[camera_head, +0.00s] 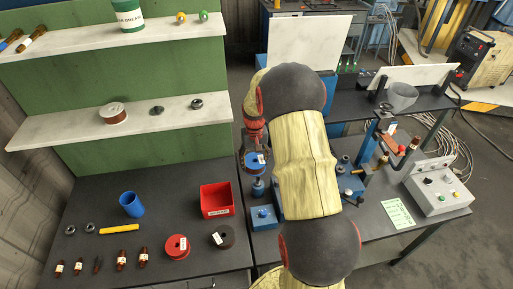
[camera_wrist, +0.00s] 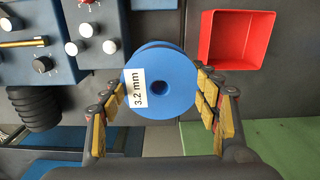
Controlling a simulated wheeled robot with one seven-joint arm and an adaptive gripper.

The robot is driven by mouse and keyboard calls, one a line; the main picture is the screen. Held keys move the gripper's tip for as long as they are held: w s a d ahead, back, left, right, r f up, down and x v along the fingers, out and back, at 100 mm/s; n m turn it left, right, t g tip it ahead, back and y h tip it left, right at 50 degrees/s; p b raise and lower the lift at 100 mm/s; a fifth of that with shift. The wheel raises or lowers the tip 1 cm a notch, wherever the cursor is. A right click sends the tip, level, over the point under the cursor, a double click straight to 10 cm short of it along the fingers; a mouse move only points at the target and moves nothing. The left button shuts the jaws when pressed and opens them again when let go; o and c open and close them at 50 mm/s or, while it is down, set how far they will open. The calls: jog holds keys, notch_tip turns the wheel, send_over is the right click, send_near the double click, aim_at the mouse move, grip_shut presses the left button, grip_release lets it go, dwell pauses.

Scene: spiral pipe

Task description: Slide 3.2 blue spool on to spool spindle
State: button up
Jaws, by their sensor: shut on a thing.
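The blue spool (camera_wrist: 178,62) with a white "3.2 mm" label fills the middle of the wrist view, its dark centre hole facing the camera. My gripper (camera_wrist: 162,98) is shut on its rim, with yellow-padded fingers on both sides. In the head view the spool (camera_head: 250,166) hangs below my gripper (camera_head: 255,150), just above a blue post with a dark collar, apparently the spool spindle (camera_head: 258,188). I cannot tell whether spool and spindle touch. In the wrist view the spool hides whatever lies directly behind it.
A blue box (camera_head: 263,217) sits just in front of the spindle. A control box (camera_head: 437,187) stands at right.

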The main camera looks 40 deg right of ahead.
jog(key=shift+d+r, duration=0.25)
jog(key=shift+d, duration=0.25)
jog(key=shift+d+r, duration=0.2)
jog(key=shift+d, duration=0.25)
jog(key=shift+f, duration=0.1)
jog(key=b, duration=0.3)
send_over(258, 177)
jog(key=shift+w+d+f, duration=0.1)
jog(key=shift+w+f, duration=0.05)
jog(key=shift+f, duration=0.8)
jog(key=shift+w+d+f, duration=0.1)
jog(key=shift+d+f, duration=0.05)
jog(key=shift+f, duration=0.75)
jog(key=shift+w+d+f, duration=0.1)
jog(key=shift+w+f, duration=0.05)
jog(key=shift+f, duration=0.8)
jog(key=shift+f+b, duration=1.6)
jog(key=shift+f, duration=1.85)
jog(key=o, duration=2)
jog(key=shift+s, duration=0.1)
jog(key=shift+c, duration=0.2)
jog(key=shift+a+f, duration=0.1)
notch_tip(258, 177, up, 12)
jog(key=shift+r, duration=0.1)
